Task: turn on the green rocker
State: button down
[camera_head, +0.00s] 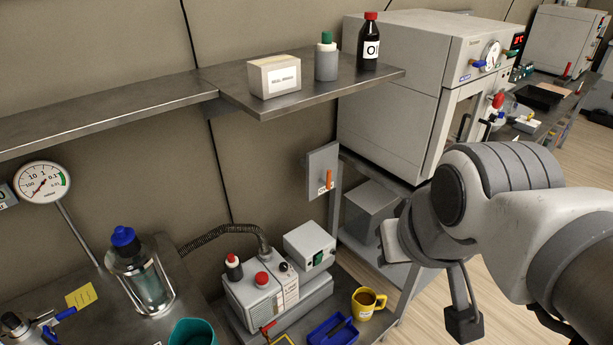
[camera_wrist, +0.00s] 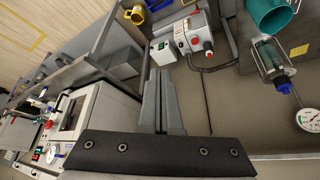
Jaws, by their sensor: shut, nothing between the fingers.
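The green rocker (camera_head: 318,258) sits on the front of a small white box (camera_head: 309,245) beside the pump on the lower bench. I cannot tell whether it is on or off. In the wrist view the white box (camera_wrist: 164,54) shows beyond my fingertips, with the green rocker (camera_wrist: 162,45) small on its face. My gripper (camera_wrist: 160,76) is shut and empty, apart from the box. In the head view my arm comes in from the right, and its hand is above and to the right of the box.
The pump (camera_head: 262,295) with a red cap stands left of the box. A yellow mug (camera_head: 366,304) and a blue tray (camera_head: 332,332) are in front. A grey wall switch plate (camera_head: 322,170) with an orange lever is above, below the shelf (camera_head: 306,95). A large white oven (camera_head: 390,100) stands behind.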

jog(key=w+a+f+m+y+b, duration=0.2)
jog(key=w+f+m+y+b, duration=0.15)
jog(key=w+f, duration=0.4)
jog(key=w+a+f+m+g+y+b, duration=0.1)
jog(key=w+f+m+y+b, duration=0.1)
jog(key=w+f+m+b, duration=0.45)
jog(key=w+a+f+m+y+b, duration=0.1)
jog(key=w+a+f+m+y, duration=0.15)
jog(key=w+f, duration=0.7)
jog(key=w+d+f+m+t+b, duration=0.1)
jog(key=w+d+f+m, duration=0.3)
jog(key=f, duration=0.7)
jog(key=w+d+f+m+t+h+b, duration=0.1)
jog(key=w+d+f+m+t+b, duration=0.1)
jog(key=w+d+f+m+b, duration=0.2)
jog(key=w+d+f+m+t+b, duration=0.1)
jog(key=w+d+f+m, duration=0.4)
jog(key=f, duration=1.2)
jog(key=m+b, duration=0.1)
jog(key=m, duration=0.3)
jog(key=shift+w+f+t+h, duration=0.2)
jog(key=shift+f+t+h, duration=0.1)
jog(key=shift+f+t, duration=0.1)
